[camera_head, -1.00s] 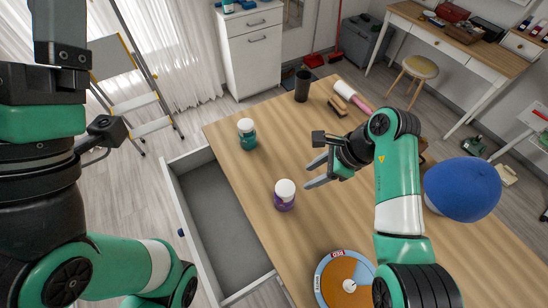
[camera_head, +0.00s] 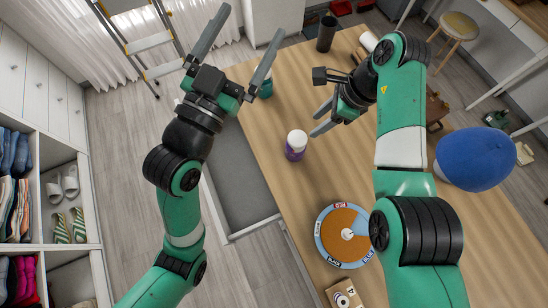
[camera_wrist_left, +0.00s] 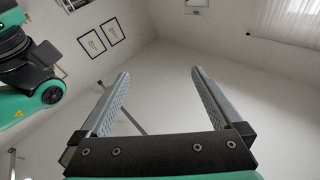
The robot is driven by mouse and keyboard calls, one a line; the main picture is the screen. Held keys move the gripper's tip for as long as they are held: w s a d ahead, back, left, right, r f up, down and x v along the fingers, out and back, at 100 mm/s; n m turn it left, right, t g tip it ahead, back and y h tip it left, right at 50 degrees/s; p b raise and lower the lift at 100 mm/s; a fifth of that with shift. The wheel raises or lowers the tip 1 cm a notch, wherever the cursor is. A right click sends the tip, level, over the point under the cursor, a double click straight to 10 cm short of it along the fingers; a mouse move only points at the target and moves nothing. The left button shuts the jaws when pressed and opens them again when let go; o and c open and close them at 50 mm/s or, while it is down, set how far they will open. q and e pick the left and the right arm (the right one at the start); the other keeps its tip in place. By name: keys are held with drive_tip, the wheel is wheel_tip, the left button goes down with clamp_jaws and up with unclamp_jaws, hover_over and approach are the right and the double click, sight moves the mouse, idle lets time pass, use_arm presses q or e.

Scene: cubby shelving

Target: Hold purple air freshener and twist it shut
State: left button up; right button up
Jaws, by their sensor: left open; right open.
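The purple air freshener (camera_head: 295,146) has a white cap and stands upright on the wooden table near its left edge. My right gripper (camera_head: 318,118) is open and empty just to the upper right of it, its fingers apart from it. My left gripper (camera_head: 246,38) is open and empty, raised above the table's far left part, with its fingers pointing up the picture.
A green container (camera_head: 266,88) stands partly hidden behind my left gripper. An open drawer (camera_head: 240,185) sticks out at the table's left. A round colored disc (camera_head: 335,250), a blue cap (camera_head: 475,160) and a black cup (camera_head: 327,34) are on the table. Shelving (camera_head: 40,160) stands at left.

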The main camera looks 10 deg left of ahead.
use_arm(q)
drive_tip(key=s+d+f+g, duration=0.1)
drive_tip(key=d+f+g, duration=0.1)
drive_tip(key=f, duration=0.7)
drive_tip(key=s+d+f+g, duration=0.1)
drive_tip(key=d+f+g, duration=0.1)
drive_tip(key=f, duration=0.8)
drive_tip(key=g, duration=0.4)
approach(295, 148)
drive_tip(key=f, duration=0.1)
drive_tip(key=w+f, duration=0.1)
drive_tip(key=f, duration=0.1)
drive_tip(key=a+f, duration=0.1)
drive_tip(key=f, duration=0.1)
drive_tip(key=shift+w, duration=0.15)
drive_tip(key=shift+d+f, duration=0.1)
drive_tip(key=x, duration=1.1)
drive_tip(key=shift+w+d, duration=0.2)
drive_tip(key=shift+d, duration=0.05)
